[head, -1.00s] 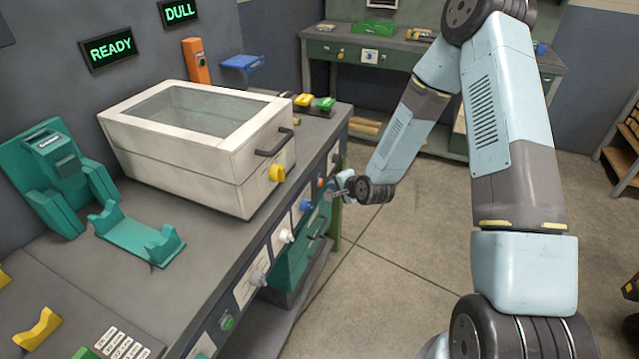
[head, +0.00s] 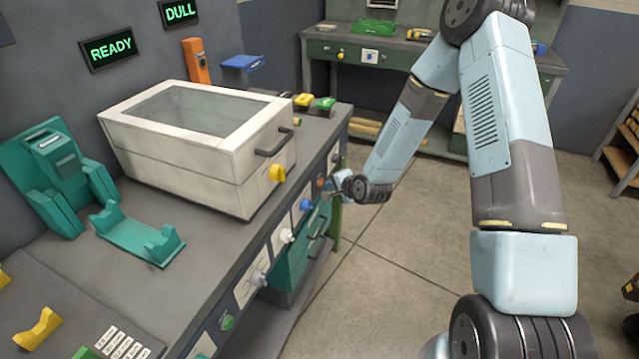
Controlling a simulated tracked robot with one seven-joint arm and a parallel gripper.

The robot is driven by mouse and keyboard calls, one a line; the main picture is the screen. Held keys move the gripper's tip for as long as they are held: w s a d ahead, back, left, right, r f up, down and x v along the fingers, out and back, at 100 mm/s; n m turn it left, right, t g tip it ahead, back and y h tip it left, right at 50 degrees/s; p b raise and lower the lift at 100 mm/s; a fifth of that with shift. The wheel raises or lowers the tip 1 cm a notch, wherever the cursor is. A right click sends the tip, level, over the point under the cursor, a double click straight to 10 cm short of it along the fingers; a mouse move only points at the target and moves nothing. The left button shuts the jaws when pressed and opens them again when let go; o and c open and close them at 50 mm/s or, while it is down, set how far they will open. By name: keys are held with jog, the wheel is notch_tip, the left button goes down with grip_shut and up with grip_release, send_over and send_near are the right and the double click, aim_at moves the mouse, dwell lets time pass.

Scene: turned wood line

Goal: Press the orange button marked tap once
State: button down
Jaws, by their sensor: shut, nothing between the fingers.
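A small orange button (head: 320,183) sits on the front panel of the workbench, just beyond a blue knob (head: 306,205). Any marking on it is too small to read. My gripper (head: 331,193) is shut and empty at the end of the arm, pointing left at the panel close beside the orange button. I cannot tell whether the fingertips touch the button or the panel.
A white lidded box (head: 190,140) with a yellow knob stands on the bench. A white knob (head: 287,236), a grey knob (head: 258,278) and a green button (head: 228,322) line the panel nearer me. The floor (head: 400,270) right of the bench is clear.

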jog(key=shift+w+a, duration=0.15)
jog(key=shift+a, duration=0.2)
dwell(0.6)
jog(key=shift+d, duration=0.15)
jog(key=shift+s+d, duration=0.3)
jog(key=shift+d, duration=0.3)
jog(key=shift+s+d, duration=0.3)
jog(key=shift+d, duration=0.5)
jog(key=shift+s+d, duration=0.25)
jog(key=shift+d, duration=0.55)
jog(key=shift+s+d, duration=0.3)
jog(key=shift+d, duration=0.5)
